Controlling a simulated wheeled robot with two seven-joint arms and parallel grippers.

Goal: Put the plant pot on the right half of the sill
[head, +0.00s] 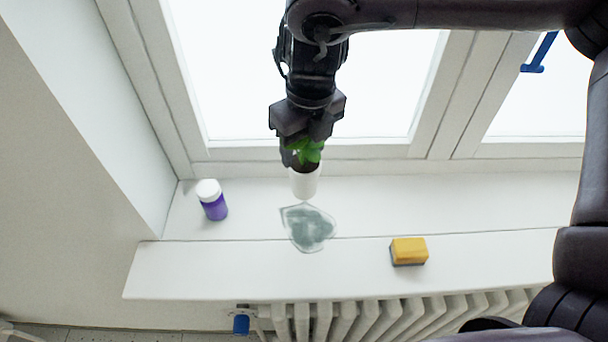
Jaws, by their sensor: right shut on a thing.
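The plant pot (304,184) is small and white with a green plant (308,151) in it. It is upright near the middle-left of the picture, in front of the window frame and over the back of the sill (480,205). My right gripper (301,158) points down and is shut on the pot; its fingers are partly hidden by the leaves and the wrist. I cannot tell whether the pot's base touches the sill. The right half of the sill is bare toward the back. My left gripper is not in view.
A purple jar with a white lid (212,200) stands at the sill's left end. A grey-green, see-through flat patch (309,228) lies just in front of the pot. A yellow sponge (408,251) lies near the front edge. A radiator (380,318) is below.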

